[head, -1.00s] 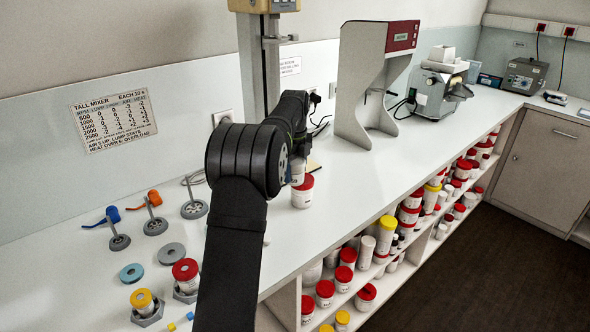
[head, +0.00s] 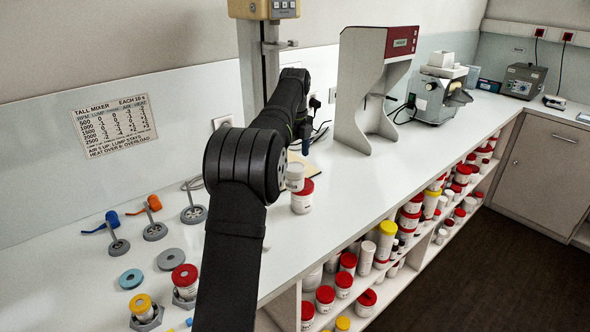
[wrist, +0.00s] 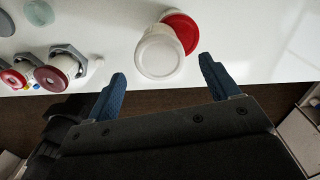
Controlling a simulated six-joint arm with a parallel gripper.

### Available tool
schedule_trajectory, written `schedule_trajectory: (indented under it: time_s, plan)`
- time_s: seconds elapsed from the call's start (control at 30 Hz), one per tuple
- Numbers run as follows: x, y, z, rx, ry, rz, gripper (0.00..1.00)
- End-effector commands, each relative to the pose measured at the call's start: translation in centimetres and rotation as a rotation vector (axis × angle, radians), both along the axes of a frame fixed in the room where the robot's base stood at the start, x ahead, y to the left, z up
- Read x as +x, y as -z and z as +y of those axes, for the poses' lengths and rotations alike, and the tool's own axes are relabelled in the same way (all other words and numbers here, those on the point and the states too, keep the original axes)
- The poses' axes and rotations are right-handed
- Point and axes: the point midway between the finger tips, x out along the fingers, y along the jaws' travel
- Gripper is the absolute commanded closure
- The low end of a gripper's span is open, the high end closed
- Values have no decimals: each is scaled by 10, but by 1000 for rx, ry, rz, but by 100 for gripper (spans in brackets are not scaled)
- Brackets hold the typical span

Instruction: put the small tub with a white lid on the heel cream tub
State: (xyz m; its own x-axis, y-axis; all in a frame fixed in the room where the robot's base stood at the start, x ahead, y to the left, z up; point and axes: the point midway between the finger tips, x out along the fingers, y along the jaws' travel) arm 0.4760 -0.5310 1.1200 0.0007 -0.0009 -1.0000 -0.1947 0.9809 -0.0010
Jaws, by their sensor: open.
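The small tub with a white lid (head: 295,176) stands upright on top of a larger white tub with a red lid (head: 302,203), whose label is too small to read. In the wrist view the white lid (wrist: 158,56) sits off-centre over the red lid (wrist: 183,30), leaving a red crescent bare. My gripper (wrist: 162,72) is open and empty, its blue fingers apart from both tubs. In the head view its blue finger shows above and just right of the small tub, and the rest is hidden by my arm.
A tan board (head: 312,166) lies behind the tubs. A grey stand (head: 352,95) rises farther along the bench. Stirrers, discs and tubs in hex holders (head: 146,318) are at left. The bench's front edge is close; shelves of tubs lie below.

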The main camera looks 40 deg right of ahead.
Motion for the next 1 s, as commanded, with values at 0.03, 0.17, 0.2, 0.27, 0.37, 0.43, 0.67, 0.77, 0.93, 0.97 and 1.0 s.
schedule_trajectory:
  time_s: [0.03, 0.17, 0.2, 0.27, 0.37, 0.43, 0.67, 0.77, 0.93, 0.97, 1.0]
  plan:
    - [1, -11, -1, -3, 0, -2, 20]
    - [0, -31, 0, -1, 0, -1, 20]
    - [0, -35, 0, -1, 0, -1, 20]
    - [0, -41, 0, 0, 0, 0, 20]
    - [0, -46, 0, 0, 0, 0, 20]
    - [0, -48, 0, 2, 0, 1, 20]
    - [0, -48, 0, 2, 0, 1, 20]
    - [0, -48, 0, 2, 0, 1, 20]
    - [0, -38, 0, 3, 0, 3, 20]
    - [0, -34, 0, 3, 0, 3, 20]
    - [0, -29, 0, 3, 0, 3, 20]
